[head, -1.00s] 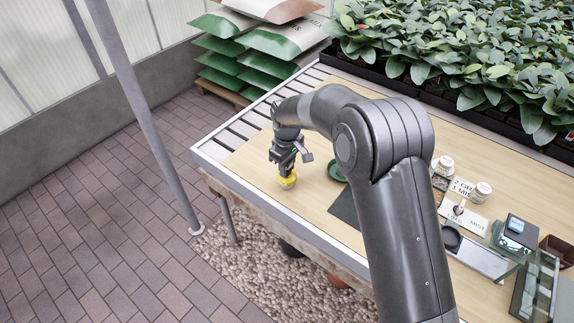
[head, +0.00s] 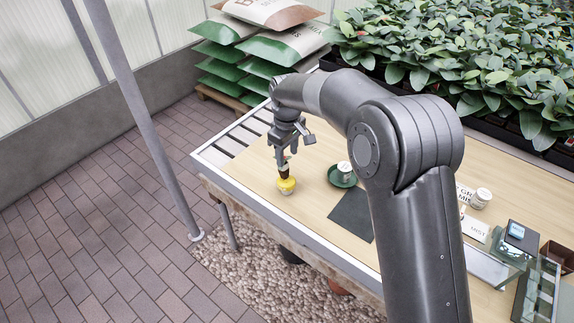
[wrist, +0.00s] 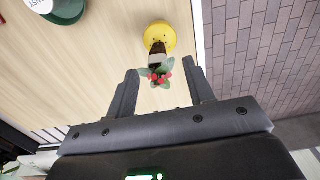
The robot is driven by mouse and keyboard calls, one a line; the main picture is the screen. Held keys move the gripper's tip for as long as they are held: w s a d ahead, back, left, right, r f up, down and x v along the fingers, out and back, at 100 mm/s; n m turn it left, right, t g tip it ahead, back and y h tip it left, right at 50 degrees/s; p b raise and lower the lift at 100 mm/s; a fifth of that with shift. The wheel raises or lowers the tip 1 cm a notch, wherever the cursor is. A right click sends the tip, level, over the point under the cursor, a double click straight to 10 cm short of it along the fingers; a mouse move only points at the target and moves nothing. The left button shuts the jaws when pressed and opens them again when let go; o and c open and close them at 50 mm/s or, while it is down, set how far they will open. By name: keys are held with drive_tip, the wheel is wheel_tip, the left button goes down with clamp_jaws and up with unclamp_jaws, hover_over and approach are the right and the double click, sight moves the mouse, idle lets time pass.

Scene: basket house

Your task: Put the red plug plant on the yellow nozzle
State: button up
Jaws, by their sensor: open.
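The red plug plant (wrist: 158,72) has small red blooms, green leaves and a dark brown plug (head: 284,171). The plug appears to rest on top of the yellow nozzle (head: 287,185), roughly upright; the exact contact is too small to tell. In the wrist view the round yellow nozzle (wrist: 161,33) shows behind the plug. My gripper (head: 288,150) is open just above the plant. In the wrist view its fingers (wrist: 161,77) stand apart on either side of the leaves, with gaps on both sides.
A white jar (head: 345,168) stands on a green saucer (head: 340,181) right of the nozzle, near a dark mat (head: 352,215). Other jars, cards and glass items lie farther right. The nozzle is close to the table's front edge (head: 250,200). Leafy plants (head: 470,55) fill the back.

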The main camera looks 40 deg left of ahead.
drive_tip(key=shift+r, duration=1.9)
drive_tip(key=shift+r, duration=0.1)
drive_tip(key=w+d+r+m+t, duration=0.1)
drive_tip(key=d+r+m, duration=0.3)
drive_tip(key=d, duration=0.6)
drive_tip(key=w+d+r+m+t, duration=0.1)
drive_tip(key=d+r, duration=0.6)
drive_tip(key=d, duration=0.3)
drive_tip(key=w+d+r+m, duration=0.1)
drive_tip(key=d+r+m, duration=0.3)
drive_tip(key=d, duration=0.6)
drive_tip(key=s+d+r+m+t, duration=0.1)
drive_tip(key=s+d+r+m, duration=0.15)
drive_tip(key=d, duration=0.45)
drive_tip(key=s+d+r+m+t, duration=0.1)
drive_tip(key=s+d, duration=0.3)
drive_tip(key=d, duration=0.3)
drive_tip(key=s+d+f+m, duration=0.1)
drive_tip(key=s+d+m, duration=0.1)
drive_tip(key=s+d, duration=0.3)
drive_tip(key=s+d+f+m+t, duration=0.1)
drive_tip(key=s+d+f+m, duration=0.1)
drive_tip(key=s+d, duration=0.4)
drive_tip(key=shift+s+f+m+t, duration=0.3)
drive_tip(key=shift+m, duration=0.45)
drive_tip(key=shift+o, duration=0.5)
